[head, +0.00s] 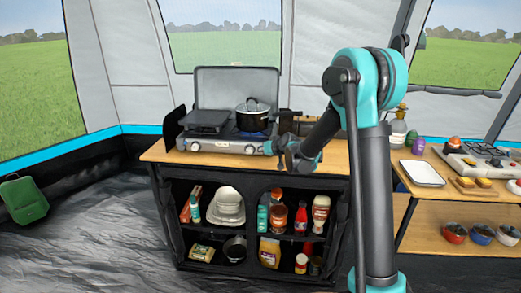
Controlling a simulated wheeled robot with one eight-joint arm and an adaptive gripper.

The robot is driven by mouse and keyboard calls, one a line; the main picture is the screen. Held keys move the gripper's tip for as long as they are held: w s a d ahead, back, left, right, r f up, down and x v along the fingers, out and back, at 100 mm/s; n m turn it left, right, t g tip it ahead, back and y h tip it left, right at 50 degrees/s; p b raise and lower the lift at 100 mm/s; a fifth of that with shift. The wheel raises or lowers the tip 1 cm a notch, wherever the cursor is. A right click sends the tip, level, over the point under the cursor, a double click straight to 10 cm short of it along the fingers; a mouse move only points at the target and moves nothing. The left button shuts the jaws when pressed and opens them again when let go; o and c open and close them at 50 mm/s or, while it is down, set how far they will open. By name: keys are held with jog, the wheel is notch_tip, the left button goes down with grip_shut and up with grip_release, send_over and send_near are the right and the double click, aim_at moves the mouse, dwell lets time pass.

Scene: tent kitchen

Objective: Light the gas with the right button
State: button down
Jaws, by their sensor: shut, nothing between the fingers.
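A silver two-burner camping stove (222,146) with its lid raised stands on the wooden counter. Its left knob (195,146) shows on the front panel. The right knob (249,149) is small near the panel's right end, and its setting is too small to read. A dark pot with a glass lid (252,116) sits on the right burner, with a bluish tint around its base that looks like flame. My gripper (270,148) is shut and empty at the stove's front right corner, close beside the right knob. I cannot tell whether it touches the knob.
A dark flat pan or griddle (207,120) covers the left burner. Shelves below hold bowls, bottles and jars. A side table at right carries a white tray (422,173), bottles and a second stove (482,160). The counter (175,156) is clear along its front left.

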jog(key=shift+s, duration=0.8)
jog(key=s, duration=0.5)
jog(key=shift+a, duration=0.1)
dwell(0.4)
jog(key=s+d+f+m+g+h, duration=0.1)
jog(key=s+d+f+g+h, duration=0.1)
jog(key=s+d, duration=0.7)
jog(key=s+d+f+m+g+h, duration=0.2)
jog(key=s+d+f, duration=0.2)
jog(key=s+d, duration=0.6)
jog(key=s+d+f+m+g+h, duration=0.1)
jog(key=s+d+f+h, duration=0.2)
jog(key=s+d, duration=0.6)
jog(key=s, duration=0.8)
jog(key=shift+d+f+g, duration=0.15)
jog(key=shift+d+g, duration=0.1)
jog(key=shift+g, duration=0.15)
